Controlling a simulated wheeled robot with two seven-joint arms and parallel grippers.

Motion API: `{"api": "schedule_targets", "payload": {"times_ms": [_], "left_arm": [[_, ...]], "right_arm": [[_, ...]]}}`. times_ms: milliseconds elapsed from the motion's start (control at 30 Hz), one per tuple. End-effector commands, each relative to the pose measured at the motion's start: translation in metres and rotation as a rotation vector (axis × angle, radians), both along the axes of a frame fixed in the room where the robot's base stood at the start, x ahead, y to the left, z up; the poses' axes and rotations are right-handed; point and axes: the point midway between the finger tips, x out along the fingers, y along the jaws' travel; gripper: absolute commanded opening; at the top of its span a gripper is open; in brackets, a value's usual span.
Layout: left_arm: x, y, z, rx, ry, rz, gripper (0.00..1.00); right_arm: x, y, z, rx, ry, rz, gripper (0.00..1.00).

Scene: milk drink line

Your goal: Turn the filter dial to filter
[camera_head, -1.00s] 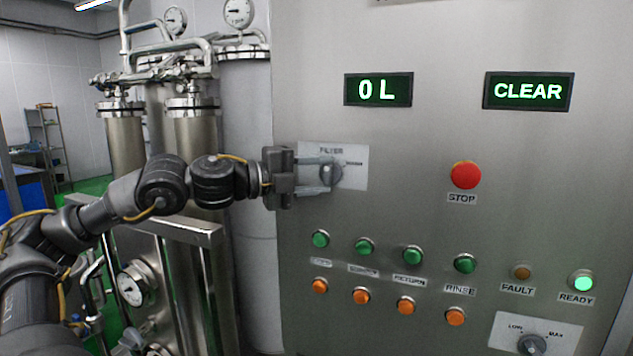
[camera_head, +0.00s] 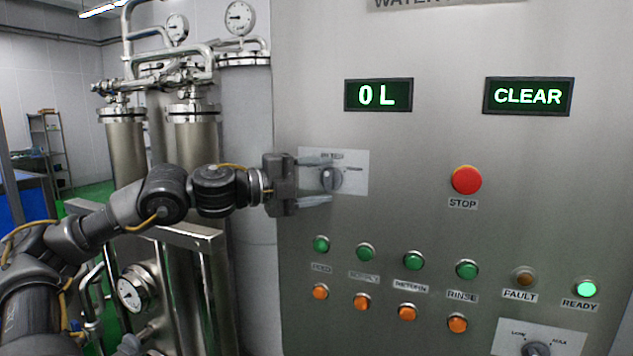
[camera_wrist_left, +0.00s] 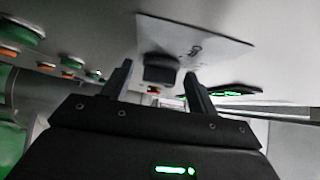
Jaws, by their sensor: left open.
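The filter dial (camera_head: 330,179) is a dark knob on a pale plate (camera_head: 354,171) at the upper left of the steel panel. Its plate lettering is partly covered by a finger and hard to read. My left gripper (camera_head: 317,180) is open, with one finger above the dial and one below it, apart from it. In the left wrist view the dial (camera_wrist_left: 161,70) sits ahead, between the two finger tips (camera_wrist_left: 158,75). The exact gap in depth is hard to tell. My right gripper is not in view.
The panel carries a red STOP button (camera_head: 466,180), a row of green buttons (camera_head: 413,261), orange buttons (camera_head: 407,312) and a lower dial (camera_head: 536,349). Displays read 0 L (camera_head: 378,95) and CLEAR (camera_head: 528,96). Steel pipes and filter columns (camera_head: 197,140) stand left of the panel.

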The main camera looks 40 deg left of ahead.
Motion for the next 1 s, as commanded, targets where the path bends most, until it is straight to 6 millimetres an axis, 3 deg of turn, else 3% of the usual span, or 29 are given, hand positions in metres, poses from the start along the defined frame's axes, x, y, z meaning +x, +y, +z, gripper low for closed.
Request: {"api": "schedule_targets", "payload": {"times_ms": [367,467,500,700,1000], "left_arm": [[-0.017,0.008,-0.002,-0.003,-0.010,0.000,0.59],[-0.027,0.012,-0.003,-0.003,-0.009,-0.002,0.59],[-0.032,0.016,-0.007,0.000,-0.010,0.000,0.59],[-0.063,0.031,-0.006,-0.001,-0.007,0.001,0.59],[-0.094,0.046,-0.002,-0.001,-0.002,0.001,0.59]], "right_arm": [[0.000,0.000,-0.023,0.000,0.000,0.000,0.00],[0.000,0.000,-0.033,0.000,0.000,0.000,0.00],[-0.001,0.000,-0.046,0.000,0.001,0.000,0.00],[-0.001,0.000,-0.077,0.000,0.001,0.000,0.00],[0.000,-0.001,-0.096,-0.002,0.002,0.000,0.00]]}}
